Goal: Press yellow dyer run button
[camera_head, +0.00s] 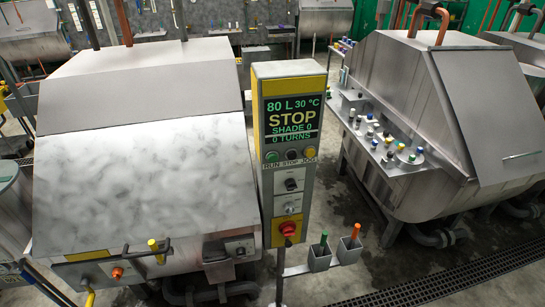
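The yellow-trimmed control column (257,205) stands upright beside the large metal dyer (145,170) in the left half of the view. Its display (292,119) reads 80 L 30 °C, STOP, SHADE 0, 0 TURNS. Below the display is a row of three buttons. The green run button (272,156) is at the left, above the label RUN. The dark stop button (291,154) is in the middle. The yellow jog button (310,152) is at the right. Nothing covers the run button. Neither of my grippers shows in this view.
Lower on the column are a dark knob (290,184) and a red emergency knob (288,228). Two small holders (320,260) with a green and an orange handle stand to its right. A second metal dyer (420,110) with several bottles stands at the right. Wet floor lies between.

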